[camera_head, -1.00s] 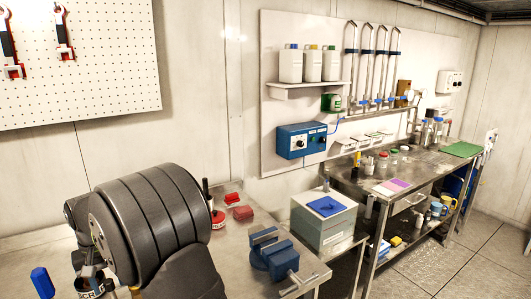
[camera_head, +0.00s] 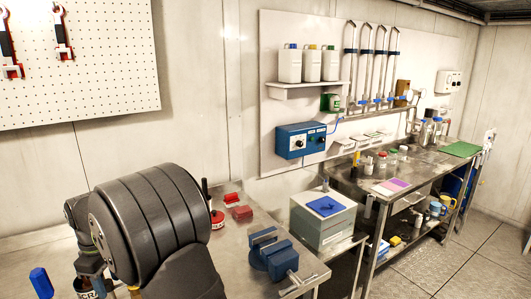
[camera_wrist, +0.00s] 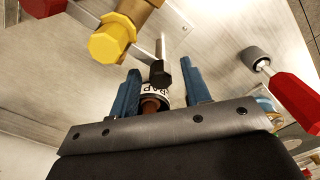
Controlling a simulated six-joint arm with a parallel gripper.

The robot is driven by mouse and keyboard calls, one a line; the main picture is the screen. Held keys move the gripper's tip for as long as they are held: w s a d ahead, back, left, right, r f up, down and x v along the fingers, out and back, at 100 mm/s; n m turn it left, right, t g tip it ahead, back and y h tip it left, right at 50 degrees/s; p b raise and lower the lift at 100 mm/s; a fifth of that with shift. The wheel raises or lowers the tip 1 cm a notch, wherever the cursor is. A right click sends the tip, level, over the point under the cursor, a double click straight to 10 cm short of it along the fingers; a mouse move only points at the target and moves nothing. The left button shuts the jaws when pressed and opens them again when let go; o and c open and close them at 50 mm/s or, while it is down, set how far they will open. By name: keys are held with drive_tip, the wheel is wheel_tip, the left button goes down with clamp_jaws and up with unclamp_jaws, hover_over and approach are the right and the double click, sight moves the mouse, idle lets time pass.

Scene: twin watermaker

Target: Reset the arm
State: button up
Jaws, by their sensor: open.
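My arm fills the lower left of the head view, where its dark grey links hide part of the bench. My gripper (camera_wrist: 160,92) shows in the wrist view with its two blue fingers apart. No object is clamped between the fingers. A labelled scrap can (camera_wrist: 154,102) shows in the gap between them, and I cannot tell how far beyond the tips it is. The can is partly hidden at the bottom left of the head view (camera_head: 86,290).
In the wrist view, a yellow-ended tool (camera_wrist: 108,42) and a red-handled tool (camera_wrist: 296,100) lie close by. In the head view, a blue vise (camera_head: 272,255), a red block (camera_head: 242,213) and a blue handle (camera_head: 41,282) are on the bench. A grey box (camera_head: 322,225) stands to the right.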

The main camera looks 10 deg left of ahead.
drive_tip(key=n, duration=0.6)
drive_tip(key=shift+w, duration=0.1)
idle(0.3)
idle(0.4)
drive_tip(key=m, duration=0.4)
drive_tip(key=shift+m, duration=0.3)
drive_tip(key=m, duration=0.5)
idle(0.6)
